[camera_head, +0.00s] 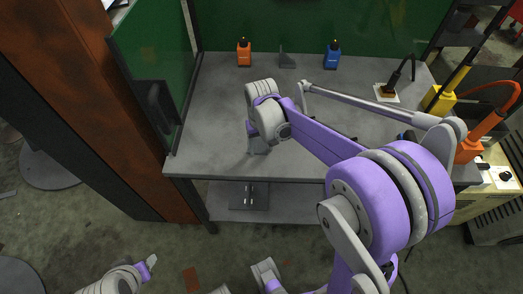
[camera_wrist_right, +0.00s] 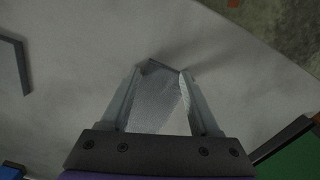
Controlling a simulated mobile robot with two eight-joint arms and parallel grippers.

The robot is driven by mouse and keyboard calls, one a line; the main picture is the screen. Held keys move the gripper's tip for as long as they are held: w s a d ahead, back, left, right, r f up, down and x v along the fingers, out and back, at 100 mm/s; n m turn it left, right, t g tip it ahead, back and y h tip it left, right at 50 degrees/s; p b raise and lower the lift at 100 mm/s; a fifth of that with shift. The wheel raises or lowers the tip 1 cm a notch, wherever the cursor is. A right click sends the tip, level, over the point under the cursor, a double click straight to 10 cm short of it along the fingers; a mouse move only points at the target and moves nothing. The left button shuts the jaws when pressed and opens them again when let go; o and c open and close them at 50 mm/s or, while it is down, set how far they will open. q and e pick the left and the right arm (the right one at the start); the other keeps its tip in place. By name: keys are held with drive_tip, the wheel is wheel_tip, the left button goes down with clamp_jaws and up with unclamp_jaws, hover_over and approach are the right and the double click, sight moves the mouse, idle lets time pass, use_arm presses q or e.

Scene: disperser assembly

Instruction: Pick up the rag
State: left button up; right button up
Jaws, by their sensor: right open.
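My right gripper (camera_head: 257,150) points down over the front of the grey workbench (camera_head: 215,110). In the right wrist view the right gripper (camera_wrist_right: 167,75) is open, with its two fingers on either side of a grey flat piece (camera_wrist_right: 158,98). This piece has a dark upper edge and may be the rag; its colour is close to the bench top and I cannot tell for sure. In the head view my right wrist hides that spot. I cannot tell whether the fingers touch it.
An orange block (camera_head: 244,53), a small grey bracket (camera_head: 286,59) and a blue block (camera_head: 332,55) stand along the back. A connector on a white base (camera_head: 386,94) is at the right. A dark plate (camera_head: 249,196) lies on the lower shelf. The bench's left side is clear.

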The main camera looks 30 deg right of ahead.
drive_tip(key=shift+f, duration=0.1)
clamp_jaws()
idle(0.4)
wheel_tip(320, 180, up, 12)
drive_tip(key=p, duration=0.8)
